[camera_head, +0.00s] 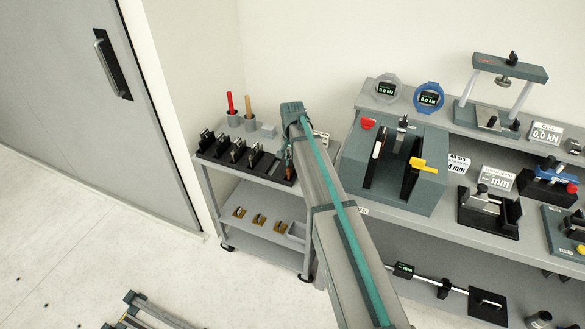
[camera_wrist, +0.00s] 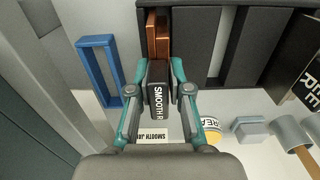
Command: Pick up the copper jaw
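The copper jaw (camera_wrist: 157,38) shows in the wrist view as upright copper-coloured plates at the dark rack, just beyond my fingertips. My gripper (camera_wrist: 160,72) has its two teal-and-grey fingers on either side of a narrow dark block (camera_wrist: 158,101) lettered "SMOOTH R…", in line with the copper jaw. The fingers stand a little apart; whether they press on anything between them cannot be told. In the head view my gripper (camera_head: 288,155) points down at the right end of the rack on the small cart, with a bit of copper colour beside it; my arm hides part of this.
The dark rack (camera_head: 205,150) holds several other jaws left of my gripper. Red and wooden-handled tools (camera_head: 231,106) stand behind it. A blue frame (camera_wrist: 98,70) lies close left in the wrist view. The bench with a grey fixture (camera_head: 430,190) is right of the cart.

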